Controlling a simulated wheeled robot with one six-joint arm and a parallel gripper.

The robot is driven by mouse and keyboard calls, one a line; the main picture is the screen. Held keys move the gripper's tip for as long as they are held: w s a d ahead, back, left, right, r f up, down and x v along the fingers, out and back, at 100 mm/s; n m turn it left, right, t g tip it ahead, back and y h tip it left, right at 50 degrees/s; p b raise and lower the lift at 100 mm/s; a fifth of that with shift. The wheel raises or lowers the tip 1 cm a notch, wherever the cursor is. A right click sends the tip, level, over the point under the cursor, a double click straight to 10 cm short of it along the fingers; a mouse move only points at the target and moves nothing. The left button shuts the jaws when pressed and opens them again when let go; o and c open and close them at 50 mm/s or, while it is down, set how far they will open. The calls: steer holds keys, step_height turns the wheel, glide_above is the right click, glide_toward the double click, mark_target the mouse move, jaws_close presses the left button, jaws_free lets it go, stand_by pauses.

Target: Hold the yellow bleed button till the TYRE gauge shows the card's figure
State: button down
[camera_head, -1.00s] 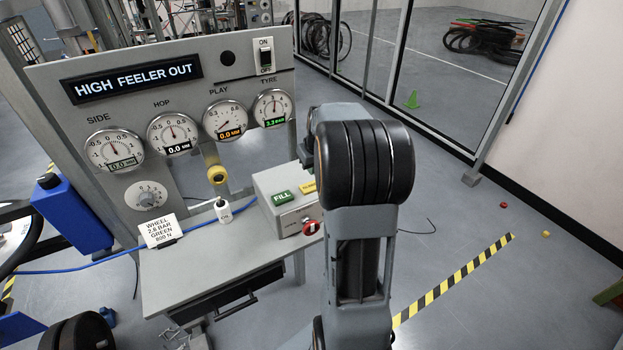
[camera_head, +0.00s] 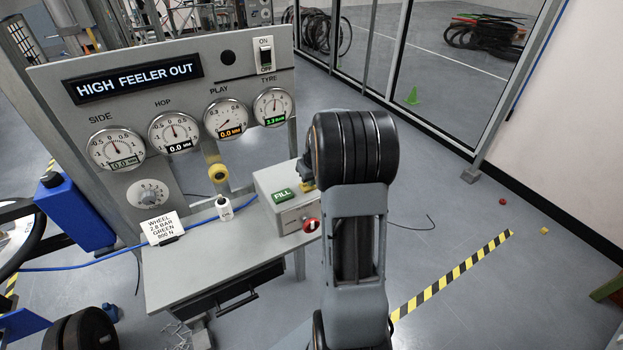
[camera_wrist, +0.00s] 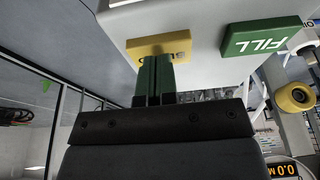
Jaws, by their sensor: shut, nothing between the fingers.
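The yellow bleed button (camera_wrist: 158,47) is on the grey box's face in the wrist view, beside the green FILL button (camera_wrist: 265,38). My gripper (camera_wrist: 154,62) is shut and empty, its tips over the yellow button's near edge. I cannot tell if they touch or press it. The TYRE gauge (camera_head: 273,106) is at the panel's right end, with a green readout that looks like 3.3 BAR. The white card (camera_head: 161,228) reads WHEEL, 2.8 BAR, GREEN, and a line that looks like 800 N.
The grey button box (camera_head: 285,213) stands on the bench (camera_head: 205,260), with a red knob (camera_head: 311,225) on its front. A yellow roller (camera_head: 218,174) sticks out below the gauges.

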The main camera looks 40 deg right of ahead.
steer(key=shift+f+b, duration=0.9)
steer(key=shift+s+a, duration=0.1)
steer(key=shift+s, duration=0.1)
steer(key=shift+f, duration=0.2)
stand_by(0.9)
stand_by(3.9)
step_height(320, 180, up, 6)
steer(key=p, duration=0.3)
steer(key=shift+w+f, duration=0.15)
steer(key=shift+f, duration=0.1)
steer(key=b+v, duration=0.2)
steer(key=v, duration=0.7)
steer(key=shift+r, duration=0.1)
